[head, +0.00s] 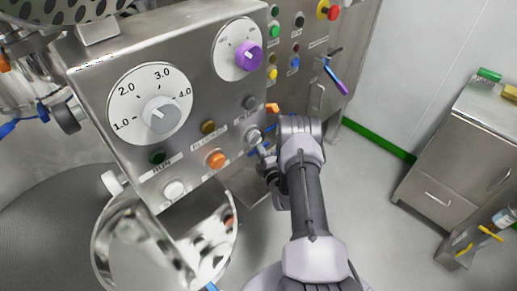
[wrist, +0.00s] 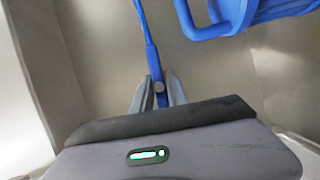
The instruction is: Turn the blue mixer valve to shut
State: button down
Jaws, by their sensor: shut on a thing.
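In the wrist view, the blue valve lever (wrist: 147,38) is a long narrow blue bar running from the top edge down between my fingertips. My gripper (wrist: 158,94) is shut on its lower end, with one grey finger on each side. A round grey pin or stud shows at the grip. In the head view, my gripper (head: 268,165) is beside the lower right of the steel control panel, partly hidden by my own arm. Only small blue bits show near it there, and the valve body cannot be made out.
The control panel (head: 135,55) carries a white dial (head: 150,103), a purple knob (head: 248,56) and several push buttons. A blue-and-purple handle (head: 335,77) sticks out behind. A thick blue looped part (wrist: 240,12) is close, upper right in the wrist view. A steel cabinet (head: 450,160) stands right, beyond open floor.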

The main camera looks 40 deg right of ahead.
jog(key=m+g+p, duration=0.1)
jog(key=m, duration=0.2)
jog(key=shift+r+m+y, duration=0.1)
jog(key=shift+m+y, duration=0.2)
jog(key=shift+y, duration=0.1)
jog(key=m, duration=0.1)
jog(key=m+g+y, duration=0.1)
jog(key=m, duration=0.1)
jog(key=shift+g+y, duration=0.3)
jog(key=m+y, duration=0.1)
jog(key=m, duration=0.2)
jog(key=shift+g+y, duration=0.3)
jog(key=shift+y, duration=0.1)
jog(key=shift+m+g+y, duration=0.3)
jog(key=shift+m+y, duration=0.6)
jog(key=shift+m, duration=0.6)
jog(key=c, duration=1.3)
grip_release()
